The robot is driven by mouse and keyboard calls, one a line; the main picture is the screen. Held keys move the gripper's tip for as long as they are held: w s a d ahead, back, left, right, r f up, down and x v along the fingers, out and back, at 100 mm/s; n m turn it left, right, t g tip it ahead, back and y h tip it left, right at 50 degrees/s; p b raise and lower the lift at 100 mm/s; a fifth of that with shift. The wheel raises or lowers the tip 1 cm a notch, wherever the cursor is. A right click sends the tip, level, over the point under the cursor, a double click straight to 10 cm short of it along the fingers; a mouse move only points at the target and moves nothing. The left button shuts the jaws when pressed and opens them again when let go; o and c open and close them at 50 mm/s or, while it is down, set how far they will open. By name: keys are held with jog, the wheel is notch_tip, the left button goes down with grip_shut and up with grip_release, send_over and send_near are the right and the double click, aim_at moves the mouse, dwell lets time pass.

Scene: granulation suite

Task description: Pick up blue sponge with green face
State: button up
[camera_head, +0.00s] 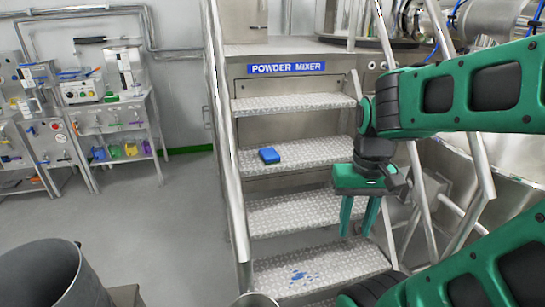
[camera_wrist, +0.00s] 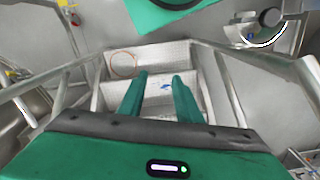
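A blue block (camera_head: 269,155) that looks like the sponge lies on a metal step, left of my gripper and higher than its fingertips. Its green face does not show. My gripper (camera_head: 356,234) points down over the right side of the stairs. Its two green fingers are apart with nothing between them, and it is clear of the blue block. In the wrist view the open fingers (camera_wrist: 161,76) reach over the steps, and I cannot make out the blue block there.
Tread-plate steps (camera_head: 290,212) rise to a platform labelled "POWDER MIXER" (camera_head: 287,68), with metal rails (camera_head: 228,150) at the sides. Blue spots (camera_head: 298,276) mark the lowest visible step. A grey drum (camera_head: 45,275) stands front left. Shelves (camera_head: 118,130) hold coloured items. Open floor lies between.

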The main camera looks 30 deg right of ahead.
jog(key=shift+a, duration=0.1)
jog(key=o, duration=1.2)
jog(key=shift+w+d+r, duration=0.35)
jog(key=shift+w+r, duration=0.25)
jog(key=shift+r, duration=0.2)
jog(key=n+t, duration=0.4)
jog(key=t, duration=0.1)
send_over(269, 153)
jog(key=s, duration=0.4)
jog(key=shift+h, duration=0.4)
jog(key=f, duration=0.3)
jog(key=a+f, duration=0.1)
jog(key=f, duration=0.1)
jog(key=shift+w+f, duration=0.2)
jog(key=shift+f, duration=0.1)
jog(key=x, duration=0.3)
jog(key=shift+w+d+f, duration=0.1)
jog(key=shift+f, duration=0.2)
jog(key=shift+d+x, duration=0.1)
jog(key=shift+x, duration=1.4)
jog(key=shift+d+x, duration=0.15)
jog(key=shift+x, duration=1.35)
jog(key=shift+f, duration=0.3)
